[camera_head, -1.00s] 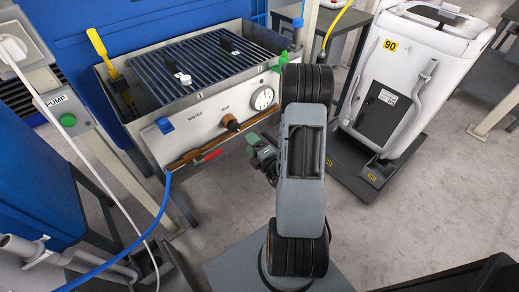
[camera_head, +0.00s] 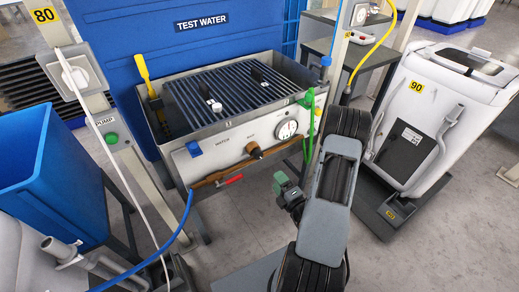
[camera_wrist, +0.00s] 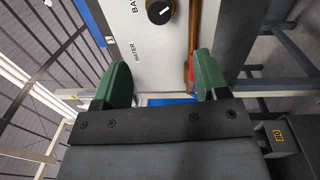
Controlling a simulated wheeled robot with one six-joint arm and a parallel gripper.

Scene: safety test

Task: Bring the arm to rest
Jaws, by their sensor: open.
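My arm (camera_head: 334,181) stands in the lower right middle of the head view, folded, with dark joints and grey links. My gripper (camera_head: 281,183) has green fingers and sits left of the arm, in front of the test bench's lower right side. In the wrist view my gripper (camera_wrist: 162,78) has its two green fingers wide apart, with nothing held between them. Beyond them shows the bench's white front panel (camera_wrist: 150,50), with a black knob (camera_wrist: 160,11). A red valve handle is partly hidden by the right finger.
The test bench (camera_head: 222,155) has a ribbed grate, brown pipe (camera_head: 225,175) and blue hose (camera_head: 186,215). A white unit marked 90 (camera_head: 445,100) stands right. A blue bin (camera_head: 75,190) and pump post (camera_head: 100,115) stand left. Grey floor (camera_head: 410,255) is open at lower right.

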